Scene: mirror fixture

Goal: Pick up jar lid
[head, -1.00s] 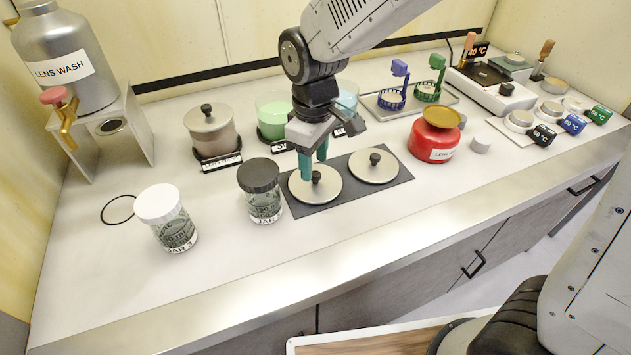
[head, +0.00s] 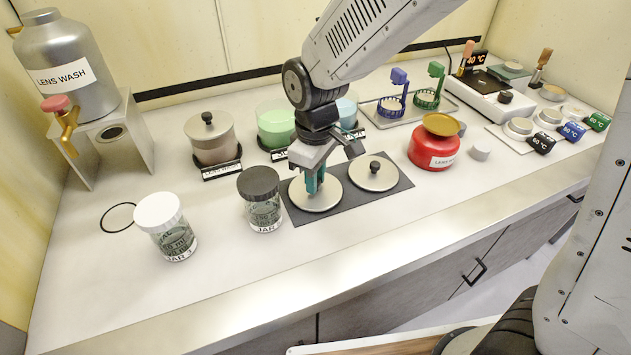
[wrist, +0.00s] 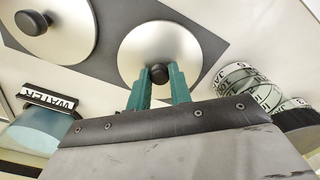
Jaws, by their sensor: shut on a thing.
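Two round metal lids with black knobs show on a dark mat (head: 340,201): the left lid (head: 318,204) and the right lid (head: 374,176). My gripper (head: 315,187) points down over the left lid with its teal fingers on the knob. In the wrist view, the fingers (wrist: 158,74) stand on either side of that lid's black knob (wrist: 158,73), shut on it. The lid's disc (wrist: 158,42) appears flat at the mat, with no clear gap below it. The other lid (wrist: 48,30) lies apart in the wrist view.
A black-capped jar (head: 261,205) stands close left of the mat, and a white-capped jar (head: 167,230) further left. A red container (head: 432,147) is to the right. Beakers and a lidded metal pot (head: 211,140) stand behind. The counter front is clear.

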